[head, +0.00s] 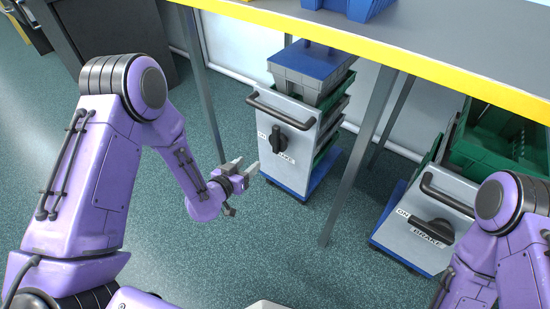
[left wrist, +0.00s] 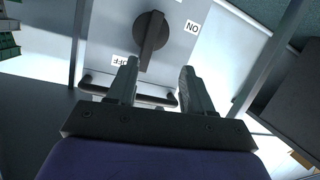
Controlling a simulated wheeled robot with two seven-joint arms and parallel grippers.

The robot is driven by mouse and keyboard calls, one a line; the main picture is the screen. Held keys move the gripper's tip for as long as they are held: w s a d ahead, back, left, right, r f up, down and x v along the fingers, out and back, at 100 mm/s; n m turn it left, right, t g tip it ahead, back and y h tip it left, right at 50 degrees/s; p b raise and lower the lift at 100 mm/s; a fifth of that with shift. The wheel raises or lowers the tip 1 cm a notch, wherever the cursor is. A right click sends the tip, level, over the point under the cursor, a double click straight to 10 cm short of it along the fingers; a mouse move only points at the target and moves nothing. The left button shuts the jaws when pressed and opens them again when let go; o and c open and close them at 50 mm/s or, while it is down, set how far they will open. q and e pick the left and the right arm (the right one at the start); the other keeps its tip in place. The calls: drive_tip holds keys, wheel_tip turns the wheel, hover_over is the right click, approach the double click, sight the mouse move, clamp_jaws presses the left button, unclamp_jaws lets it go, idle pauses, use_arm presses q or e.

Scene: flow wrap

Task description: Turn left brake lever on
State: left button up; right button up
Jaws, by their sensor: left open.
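The left brake lever (head: 279,138) is a black handle on the pale front panel of the left cart (head: 296,168). It stands about upright in the head view, with an ON label on its left and a lettered label partly hidden behind it. In the left wrist view, the lever (left wrist: 152,38) shows with ON and OFF labels upside down; it points between them, nearer OFF. My right gripper is out of view.
The left cart has a black bar handle (head: 281,109) and carries stacked grey and green crates. A yellow-edged table (head: 420,70) hangs above, with grey legs (head: 356,155) beside the cart. A second cart with a similar black lever (head: 432,230) stands at the right.

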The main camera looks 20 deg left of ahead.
sight(274, 133)
use_arm(q)
drive_tip(key=w+d+m+t+h+b, duration=0.1)
drive_tip(key=w+b, duration=0.1)
drive_tip(key=w, duration=0.3)
drive_tip(key=w+d+r+m+t+h+b, duration=0.1)
drive_tip(key=w+d+b, duration=0.1)
drive_tip(key=w, duration=0.3)
drive_tip(key=w+d+m+h+b, duration=0.1)
drive_tip(key=w+b, duration=0.1)
drive_tip(key=w, duration=0.3)
drive_tip(key=shift+w+d+r+m+t+b, duration=0.25)
drive_tip(key=shift+d+r+m+t+b, duration=0.05)
drive_tip(key=shift+d+r+t, duration=0.1)
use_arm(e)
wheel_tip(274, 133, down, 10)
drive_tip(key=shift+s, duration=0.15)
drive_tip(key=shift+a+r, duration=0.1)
use_arm(q)
clamp_jaws()
